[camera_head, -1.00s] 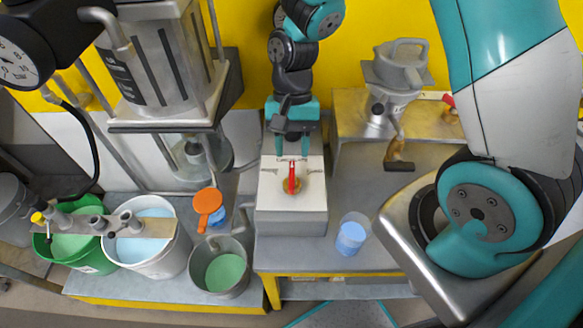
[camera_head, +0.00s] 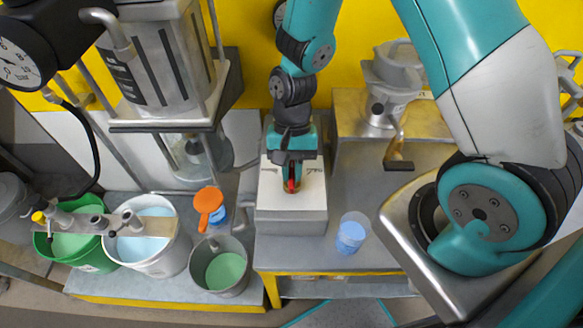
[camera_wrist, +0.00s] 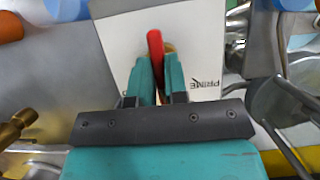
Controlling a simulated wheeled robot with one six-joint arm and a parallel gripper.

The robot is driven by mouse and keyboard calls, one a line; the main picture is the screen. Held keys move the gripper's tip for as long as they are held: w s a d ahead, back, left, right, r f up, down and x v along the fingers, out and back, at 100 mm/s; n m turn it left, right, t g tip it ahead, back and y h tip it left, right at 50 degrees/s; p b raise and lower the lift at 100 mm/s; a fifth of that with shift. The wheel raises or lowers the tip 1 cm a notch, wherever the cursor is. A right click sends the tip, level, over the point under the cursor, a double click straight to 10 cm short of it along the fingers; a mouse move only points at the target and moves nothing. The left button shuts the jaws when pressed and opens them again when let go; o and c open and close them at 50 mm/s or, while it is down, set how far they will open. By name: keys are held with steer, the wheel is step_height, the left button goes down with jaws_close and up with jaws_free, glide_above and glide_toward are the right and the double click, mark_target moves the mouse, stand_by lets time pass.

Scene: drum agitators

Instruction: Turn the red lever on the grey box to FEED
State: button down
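The grey box (camera_head: 292,222) with a pale top plate stands on the bench in the middle of the head view. The red lever (camera_head: 291,185) is on its top, mostly hidden under my gripper (camera_head: 292,172). In the wrist view the red lever (camera_wrist: 155,45) shows between the two teal fingers of my gripper (camera_wrist: 160,65), which are close together on either side of it. A brass-coloured hub (camera_wrist: 170,48) shows beside the lever. The plate reads PRIME (camera_wrist: 209,83) at the right in the wrist view; I cannot read FEED in either view.
A clear cup of blue liquid (camera_head: 351,234) stands right of the box. An orange-topped item (camera_head: 208,202) and a grey pail of green liquid (camera_head: 224,267) stand to the left. A metal hand-cranked device (camera_head: 390,90) is behind, right. The bench front near the box is clear.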

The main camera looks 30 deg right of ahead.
steer(key=shift+m, duration=0.4)
steer(key=m+t+y+p, duration=0.1)
steer(key=m, duration=0.2)
steer(key=shift+d+m, duration=0.1)
steer(key=shift+m, duration=0.2)
steer(key=shift+m+t+y+p, duration=0.5)
steer(key=shift+m+t, duration=0.3)
steer(key=shift+m, duration=1.5)
steer(key=c, duration=1.1)
jaws_free()
steer(key=shift+c, duration=0.2)
steer(key=v, duration=1.7)
steer(key=shift+d+r, duration=0.2)
